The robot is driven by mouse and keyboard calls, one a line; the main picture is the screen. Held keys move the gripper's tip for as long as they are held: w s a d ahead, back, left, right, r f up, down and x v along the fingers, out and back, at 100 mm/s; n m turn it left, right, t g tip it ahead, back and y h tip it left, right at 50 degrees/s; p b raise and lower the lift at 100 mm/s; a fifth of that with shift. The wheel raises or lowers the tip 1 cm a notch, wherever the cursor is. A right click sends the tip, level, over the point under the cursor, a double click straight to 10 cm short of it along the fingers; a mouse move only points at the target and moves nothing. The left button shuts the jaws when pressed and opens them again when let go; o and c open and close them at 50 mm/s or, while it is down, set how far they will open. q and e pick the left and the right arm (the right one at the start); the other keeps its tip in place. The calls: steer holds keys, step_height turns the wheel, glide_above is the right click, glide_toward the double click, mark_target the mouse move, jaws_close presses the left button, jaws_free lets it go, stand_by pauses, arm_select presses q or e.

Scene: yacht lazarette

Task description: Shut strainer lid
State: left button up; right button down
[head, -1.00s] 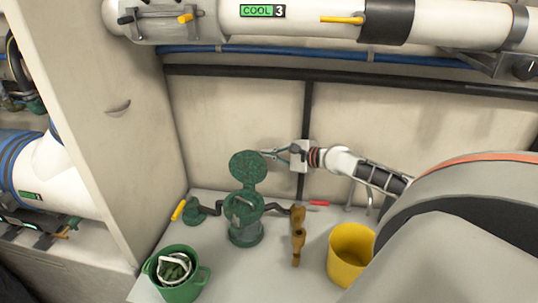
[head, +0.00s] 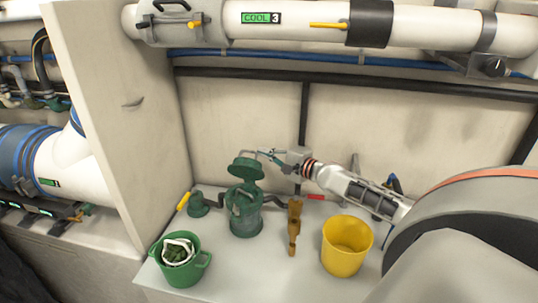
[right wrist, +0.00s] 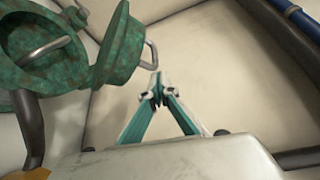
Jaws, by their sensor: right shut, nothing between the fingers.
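The green strainer (head: 245,215) stands on the bench, its mouth open with a metal bar handle inside. Its lid (head: 247,169) is hinged at the rear and tilted partway over the mouth, not seated. In the right wrist view the lid (right wrist: 120,45) is seen nearly edge-on beside the open strainer body (right wrist: 30,35), with a metal loop on its outer side. My right gripper (head: 259,153) is shut and empty behind the lid's upper edge. In the right wrist view its fingertips (right wrist: 156,88) are close to the loop; contact is unclear. My left gripper is not in view.
A green bucket (head: 163,262) with a strainer basket stands at front left. A yellow bucket (head: 346,245) stands to the right. A brown tool (head: 294,226) lies between. A yellow-handled valve (head: 198,204) is left of the strainer. A large pipe (head: 350,20) runs above.

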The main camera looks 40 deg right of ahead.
mark_target(259, 167)
steer(key=shift+s+a+f+n+t+b, duration=0.25)
steer(key=shift+s+a+n+t+b, duration=0.1)
steer(key=shift+a+n+b, duration=0.2)
steer(key=shift+s+a+n+t+b, duration=0.25)
steer(key=shift+n+t, duration=0.1)
steer(key=shift+n, duration=0.3)
steer(key=shift+s+a+n+t+b, duration=0.15)
steer(key=shift+a+n+t+b, duration=0.15)
steer(key=shift+n, duration=0.3)
steer(key=a+n+b, duration=0.1)
steer(key=s+n+t+y+b, duration=0.1)
steer(key=s+a+f+n+b, duration=0.1)
steer(key=n, duration=0.1)
steer(key=shift+s+a+t+y, duration=0.15)
steer(key=shift+a+t+y, duration=0.15)
steer(key=shift+a+y, duration=0.1)
steer(key=shift+s+a, duration=0.1)
steer(key=shift+s+a+n+b, duration=0.25)
steer(key=shift+n+b, duration=0.1)
steer(key=shift+n, duration=0.25)
